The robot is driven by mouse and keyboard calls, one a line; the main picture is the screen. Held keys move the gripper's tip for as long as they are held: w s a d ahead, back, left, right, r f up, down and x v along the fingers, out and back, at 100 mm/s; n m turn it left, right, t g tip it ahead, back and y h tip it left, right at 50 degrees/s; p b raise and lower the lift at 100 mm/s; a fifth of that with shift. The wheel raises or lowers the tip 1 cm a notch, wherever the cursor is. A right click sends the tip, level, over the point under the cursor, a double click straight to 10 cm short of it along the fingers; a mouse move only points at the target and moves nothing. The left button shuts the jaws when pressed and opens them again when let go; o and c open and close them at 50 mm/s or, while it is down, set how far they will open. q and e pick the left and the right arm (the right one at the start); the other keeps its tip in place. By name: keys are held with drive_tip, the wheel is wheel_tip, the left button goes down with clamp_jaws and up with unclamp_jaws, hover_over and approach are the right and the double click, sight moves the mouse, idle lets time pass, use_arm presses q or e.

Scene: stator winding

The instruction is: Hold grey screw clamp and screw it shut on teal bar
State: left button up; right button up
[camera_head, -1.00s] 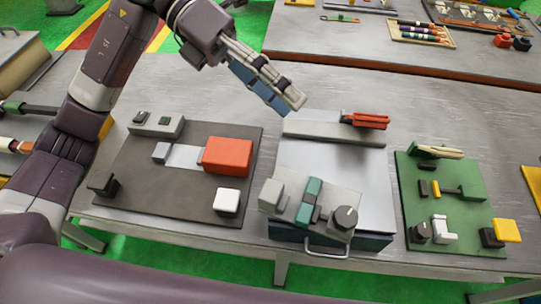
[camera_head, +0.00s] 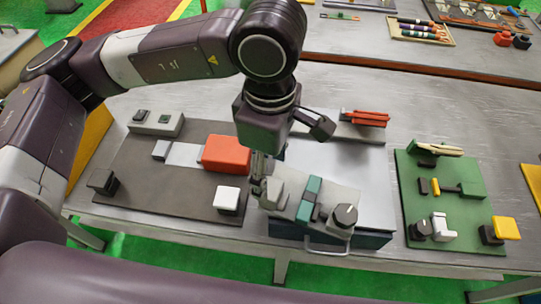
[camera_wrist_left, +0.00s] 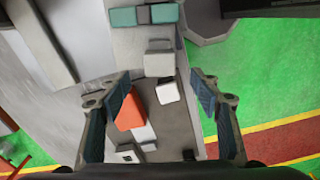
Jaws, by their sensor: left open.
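The teal bar (camera_head: 312,187) lies across a light grey fixture with a dark middle piece on it. It also shows at the top of the left wrist view (camera_wrist_left: 123,17). A grey block (camera_head: 274,193) stands left of the bar, and a dark round knob (camera_head: 345,216) is to its right. I cannot tell which of these parts belong to the grey screw clamp. My left gripper (camera_head: 260,172) points down beside the grey block, partly hidden by its wrist. In the left wrist view its fingers (camera_wrist_left: 163,84) are spread and empty, with the grey block (camera_wrist_left: 158,58) beyond the tips. My right gripper is out of view.
A dark board (camera_head: 130,200) on the left holds a red block (camera_head: 226,154) and a white block (camera_head: 227,199). A green board (camera_head: 470,221) with small parts lies right. Red-handled tools (camera_head: 368,118) lie behind the fixture. A metal handle (camera_head: 327,249) sticks out in front.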

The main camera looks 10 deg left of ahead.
sight(270, 188)
use_arm(q)
wheel_tip(270, 188, down, 8)
drive_tip(key=shift+f, duration=0.15)
idle(0.3)
clamp_jaws()
idle(0.4)
